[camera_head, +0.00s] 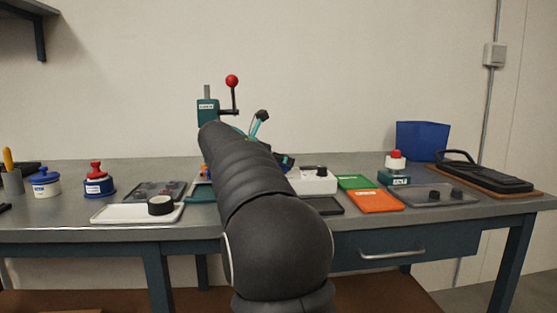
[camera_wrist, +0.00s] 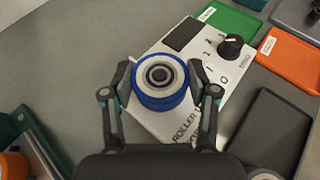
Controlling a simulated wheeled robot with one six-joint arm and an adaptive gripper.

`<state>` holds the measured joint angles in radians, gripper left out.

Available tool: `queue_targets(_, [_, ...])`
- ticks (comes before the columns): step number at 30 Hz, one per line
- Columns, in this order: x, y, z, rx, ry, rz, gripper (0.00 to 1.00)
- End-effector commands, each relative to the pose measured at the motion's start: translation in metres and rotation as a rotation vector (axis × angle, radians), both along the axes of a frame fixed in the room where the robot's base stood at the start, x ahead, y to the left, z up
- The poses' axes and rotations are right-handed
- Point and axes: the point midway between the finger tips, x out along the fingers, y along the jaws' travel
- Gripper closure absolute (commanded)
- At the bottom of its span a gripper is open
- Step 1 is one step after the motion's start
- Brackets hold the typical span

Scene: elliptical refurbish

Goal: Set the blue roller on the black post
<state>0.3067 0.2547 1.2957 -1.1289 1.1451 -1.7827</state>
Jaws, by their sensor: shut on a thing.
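In the wrist view, the blue roller (camera_wrist: 160,97) shows from above, with a blue rim, a pale ring and a dark centre. My gripper (camera_wrist: 160,75) is shut on it, one finger on each side. The roller is over the left part of a white box (camera_wrist: 185,38) with a dark screen, a black knob and lettering that includes "ROLLER". I cannot tell whether the roller touches the box. No black post can be made out with certainty; one beneath the roller would be hidden. In the head view, my arm hides the gripper and roller.
In the head view, the white box (camera_head: 315,182) stands beside green (camera_head: 355,182) and orange (camera_head: 376,201) plates. A dark tray (camera_head: 322,206) lies in front. A teal press (camera_head: 208,112) with a red-ball lever rises behind my arm. A white tray (camera_head: 120,213) holds a black ring.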

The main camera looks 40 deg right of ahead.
Motion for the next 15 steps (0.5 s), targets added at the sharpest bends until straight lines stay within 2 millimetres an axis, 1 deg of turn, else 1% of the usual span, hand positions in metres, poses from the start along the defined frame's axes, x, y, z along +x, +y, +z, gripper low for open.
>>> queue_targets(10, [-0.0001, 0.0000, -0.0063, 0.000, 0.001, 0.000, 0.79])
queue_targets(11, [-0.0001, 0.0000, -0.0058, 0.000, 0.000, 0.000, 0.36])
queue_targets(12, [-0.0001, 0.0000, -0.0056, 0.000, 0.000, 0.000, 0.31])
queue_targets(15, [-0.0001, 0.0000, -0.0056, 0.000, 0.000, 0.000, 0.31])
